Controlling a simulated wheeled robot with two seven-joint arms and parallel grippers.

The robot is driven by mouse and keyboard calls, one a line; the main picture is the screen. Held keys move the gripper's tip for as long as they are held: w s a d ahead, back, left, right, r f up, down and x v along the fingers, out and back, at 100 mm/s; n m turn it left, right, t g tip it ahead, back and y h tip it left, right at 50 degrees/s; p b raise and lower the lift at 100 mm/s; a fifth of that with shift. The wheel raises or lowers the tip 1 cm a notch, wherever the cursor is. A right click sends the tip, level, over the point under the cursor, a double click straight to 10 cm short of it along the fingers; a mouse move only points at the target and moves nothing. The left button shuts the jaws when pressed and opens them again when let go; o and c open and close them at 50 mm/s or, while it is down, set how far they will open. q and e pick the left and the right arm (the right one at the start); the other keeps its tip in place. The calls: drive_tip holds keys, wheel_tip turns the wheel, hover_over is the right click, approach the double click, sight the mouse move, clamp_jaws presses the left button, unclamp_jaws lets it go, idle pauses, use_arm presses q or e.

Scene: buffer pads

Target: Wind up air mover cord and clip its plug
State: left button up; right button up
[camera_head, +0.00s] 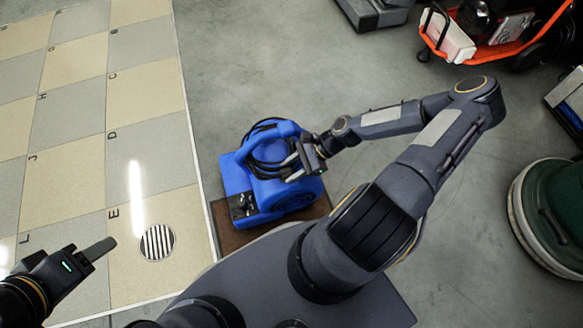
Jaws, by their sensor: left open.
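The blue air mover (262,205) stands on a brown mat (228,240) in the middle of the head view. Its black cord (262,140) is looped around the top handle area. My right gripper (288,168) is at the right side of the cord loops, its fingers pointing left over the air mover. Whether its fingers are closed on the cord is too small to tell. I cannot make out the plug or its clip. My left gripper (98,250) is at the lower left, open and empty, over the tiled floor and apart from the air mover.
A checkered tile floor (70,130) with letters fills the left, with a round drain grate (157,242) near the air mover. A green round machine (555,215) stands at the right. An orange cart (505,50) with items is at the top right. Grey concrete (260,60) behind the air mover is clear.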

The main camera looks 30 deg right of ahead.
drive_tip(key=o, duration=0.4)
drive_tip(key=shift+c, duration=0.2)
drive_tip(key=p+v, duration=0.3)
drive_tip(key=v, duration=0.4)
drive_tip(key=shift+d+r, duration=0.25)
drive_tip(key=shift+d, duration=0.05)
drive_tip(key=shift+s, duration=0.1)
